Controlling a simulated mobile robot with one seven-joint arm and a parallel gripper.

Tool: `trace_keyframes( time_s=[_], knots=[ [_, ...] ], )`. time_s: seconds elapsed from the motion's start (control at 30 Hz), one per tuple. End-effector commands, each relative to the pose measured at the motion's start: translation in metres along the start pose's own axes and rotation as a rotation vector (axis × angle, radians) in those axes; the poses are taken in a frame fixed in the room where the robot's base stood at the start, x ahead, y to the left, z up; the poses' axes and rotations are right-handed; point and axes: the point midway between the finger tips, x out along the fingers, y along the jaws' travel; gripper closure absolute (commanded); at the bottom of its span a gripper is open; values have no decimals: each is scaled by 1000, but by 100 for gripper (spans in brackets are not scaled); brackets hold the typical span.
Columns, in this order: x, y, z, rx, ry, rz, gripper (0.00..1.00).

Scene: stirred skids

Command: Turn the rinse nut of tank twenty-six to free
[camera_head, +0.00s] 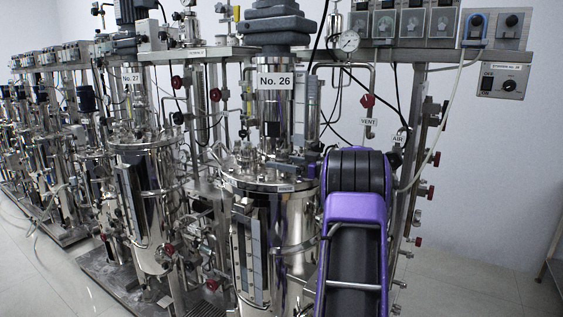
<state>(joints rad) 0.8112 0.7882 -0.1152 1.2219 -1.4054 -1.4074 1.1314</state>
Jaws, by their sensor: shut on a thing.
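Tank twenty-six (300,225) is a shiny steel vessel near the middle of the head view, under a white "No. 26" label (275,80). Its flanged lid carries several fittings and pipes. I cannot tell which small fitting is the rinse nut; it may be hidden. My purple and black arm (356,205) rises in front of the tank's right side and covers that part. My gripper is not visible; the arm hides whatever lies behind it.
Tank twenty-seven (143,190) stands to the left, with more tanks beyond. A red vent knob (367,100) and a pressure gauge (347,41) sit above my arm. Pipes and cables crowd the right side of the skid. Open floor (470,260) lies at the right.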

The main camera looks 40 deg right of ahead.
Motion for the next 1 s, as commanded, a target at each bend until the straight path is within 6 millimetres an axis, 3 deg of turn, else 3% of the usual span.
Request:
trace_keyframes(
  time_s=[0.33, 0.8, 0.83, 0.97, 1.0],
  knots=[
    [1, 0, 0, -1, 1, -105, 82],
    [1, -1, -1, -2, 3, -118, 82],
    [1, -1, -1, -2, 3, -118, 25],
    [1, -1, -1, -2, 2, -117, 2],
    [1, -1, -1, -2, 2, -117, 0]
  ],
)
